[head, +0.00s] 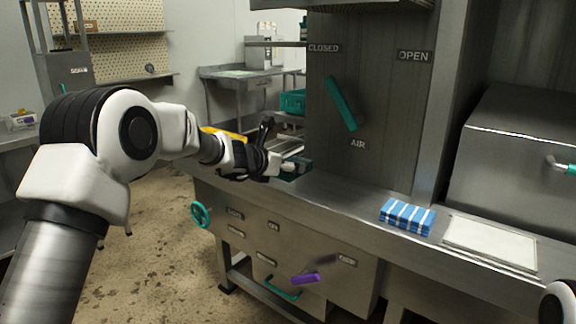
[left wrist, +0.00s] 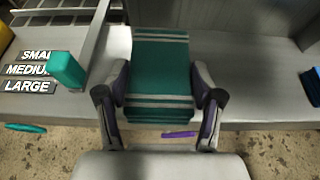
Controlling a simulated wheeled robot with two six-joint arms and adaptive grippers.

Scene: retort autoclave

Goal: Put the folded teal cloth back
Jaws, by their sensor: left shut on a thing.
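The folded teal cloth (left wrist: 160,68) has white stripes and fills the middle of the left wrist view, between the two fingers of my left gripper (left wrist: 159,98). My left gripper is shut on it over the steel counter (left wrist: 240,75). In the head view my left gripper (head: 270,150) is at the counter's left part, and only a small dark teal bit of the cloth (head: 299,165) shows beyond it. I cannot tell whether the cloth touches the counter. My right gripper is not in view; only a piece of my arm shows at the lower right corner.
A folded blue-and-white striped cloth (head: 407,216) and a pale flat tray (head: 490,243) lie on the counter to the right. A teal lever (head: 340,103) is on the panel behind. A purple handle (head: 305,278) sticks out below. The counter between gripper and blue cloth is clear.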

